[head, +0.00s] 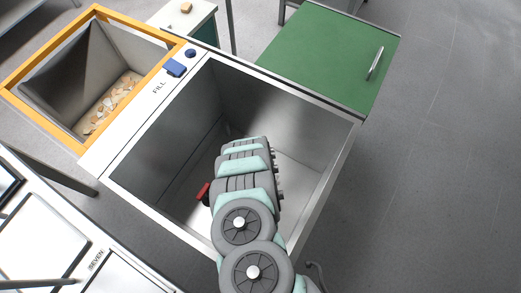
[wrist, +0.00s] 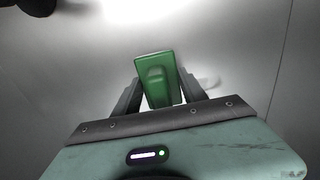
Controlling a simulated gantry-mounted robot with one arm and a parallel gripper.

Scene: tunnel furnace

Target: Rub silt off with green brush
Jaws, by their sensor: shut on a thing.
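In the wrist view, my gripper (wrist: 160,98) is shut on a green block-shaped thing (wrist: 156,66), which looks like the green brush. It sits between the two dark fingers, and its bristles are hidden. A smooth grey metal surface (wrist: 235,50) lies behind it. In the head view, my arm reaches down into an open metal basin (head: 185,105), and my gripper and the brush are hidden there behind the arm. I cannot make out silt on the surfaces that show.
The basin's white rim (head: 135,130) carries a blue switch (head: 175,67) and the word FILL. A yellow-framed hopper (head: 45,55) with pale scraps stands at the left. A green-topped cabinet (head: 325,55) with a handle stands behind at the right. A small red part (head: 203,191) shows beside my arm.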

